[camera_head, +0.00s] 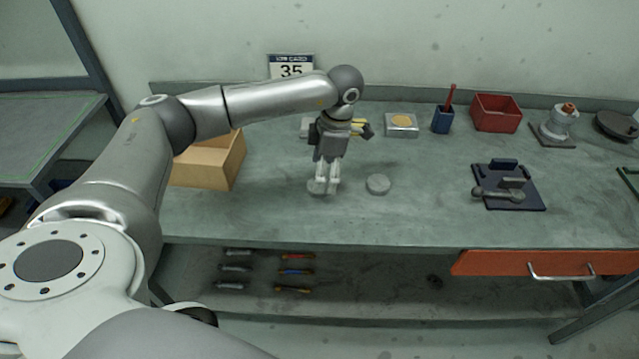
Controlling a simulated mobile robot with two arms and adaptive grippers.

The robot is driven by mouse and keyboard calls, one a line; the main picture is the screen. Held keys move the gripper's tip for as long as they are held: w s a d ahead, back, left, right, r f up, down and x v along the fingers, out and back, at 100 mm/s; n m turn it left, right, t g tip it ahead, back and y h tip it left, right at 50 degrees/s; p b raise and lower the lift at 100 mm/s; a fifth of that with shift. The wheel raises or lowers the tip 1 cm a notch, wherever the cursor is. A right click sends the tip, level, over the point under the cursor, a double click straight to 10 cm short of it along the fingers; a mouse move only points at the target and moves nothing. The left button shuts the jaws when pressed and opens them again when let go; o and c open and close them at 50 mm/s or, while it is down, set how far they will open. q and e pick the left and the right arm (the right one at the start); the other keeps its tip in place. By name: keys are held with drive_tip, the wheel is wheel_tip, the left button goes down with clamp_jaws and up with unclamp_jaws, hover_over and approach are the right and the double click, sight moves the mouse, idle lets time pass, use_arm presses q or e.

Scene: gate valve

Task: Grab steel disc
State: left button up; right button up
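Two small grey round discs lie on the workbench. One disc (378,184) lies in the open at the middle of the bench. The other disc (314,186) is just to its left, partly hidden by my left gripper. I cannot tell from their look which one is steel. My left gripper (328,188) points straight down, with its fingertips at or just above the left disc. The fingers look close together, but I cannot tell whether they touch or hold the disc. My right gripper is not in view.
A cardboard box (212,165) stands left of my gripper. A dark fixture board (520,203) lies at right. The bench between disc and board is clear.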

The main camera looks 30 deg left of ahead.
use_arm(q)
drive_tip(key=f, duration=0.3)
drive_tip(key=shift+s+a+f+p, duration=0.1)
drive_tip(key=shift+s+a+p, duration=0.2)
drive_tip(key=shift+a+p, duration=0.1)
drive_tip(key=shift+f, duration=0.15)
drive_tip(key=shift+d, duration=0.1)
drive_tip(key=c, duration=1.4)
drive_tip(key=shift+o, duration=0.2)
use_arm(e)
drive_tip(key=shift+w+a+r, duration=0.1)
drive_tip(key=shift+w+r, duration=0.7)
use_arm(q)
drive_tip(key=shift+w+r, duration=0.1)
drive_tip(key=shift+r, duration=0.1)
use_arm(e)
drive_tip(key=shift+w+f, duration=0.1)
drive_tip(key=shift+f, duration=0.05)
